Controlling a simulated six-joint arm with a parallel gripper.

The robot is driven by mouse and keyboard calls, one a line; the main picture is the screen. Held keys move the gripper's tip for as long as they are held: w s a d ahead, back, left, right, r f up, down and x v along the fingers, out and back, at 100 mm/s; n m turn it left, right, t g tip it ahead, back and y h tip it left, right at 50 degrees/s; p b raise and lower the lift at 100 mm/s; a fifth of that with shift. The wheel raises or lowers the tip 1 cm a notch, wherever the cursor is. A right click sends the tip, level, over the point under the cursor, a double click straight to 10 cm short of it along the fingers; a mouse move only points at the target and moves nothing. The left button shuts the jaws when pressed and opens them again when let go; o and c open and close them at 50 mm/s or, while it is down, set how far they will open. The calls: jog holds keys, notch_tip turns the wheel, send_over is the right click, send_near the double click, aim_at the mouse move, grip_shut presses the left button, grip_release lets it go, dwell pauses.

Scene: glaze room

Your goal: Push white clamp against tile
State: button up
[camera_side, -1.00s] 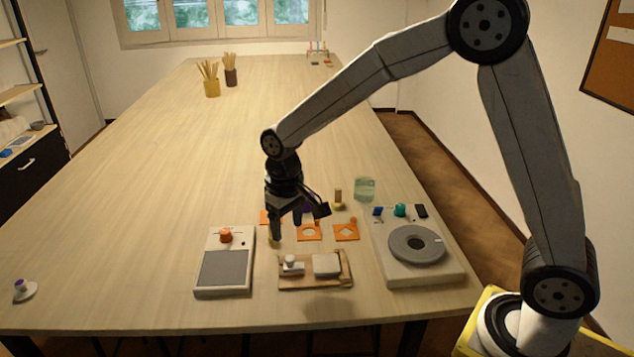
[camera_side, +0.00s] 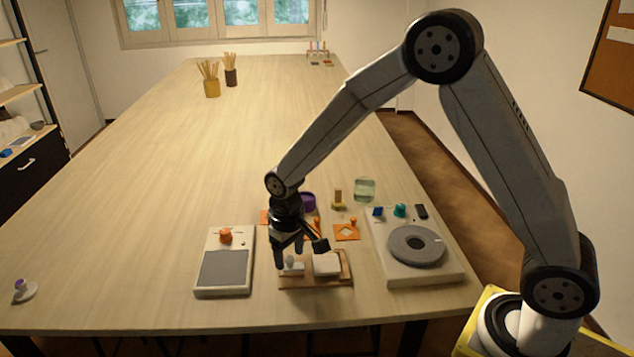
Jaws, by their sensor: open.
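The white clamp (camera_side: 292,266) sits on the left part of a wooden tray (camera_side: 315,284). The pale square tile (camera_side: 327,264) lies on the same tray to its right. A narrow gap seems to separate the two. My gripper (camera_side: 298,259) is open and low over the tray's left half. One finger hangs at the left side of the clamp and the other reaches towards the tile's upper edge. The fingers partly hide the clamp, and I cannot tell whether they touch it.
Left of the tray is a grey-topped panel with an orange knob (camera_side: 225,235). Right of it is a white unit with a round grey disc (camera_side: 416,246). Orange plates (camera_side: 347,232), a purple bowl (camera_side: 308,201) and a glass jar (camera_side: 364,189) stand behind. The table's front left is mostly clear.

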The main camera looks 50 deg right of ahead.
grip_shut()
dwell(1.4)
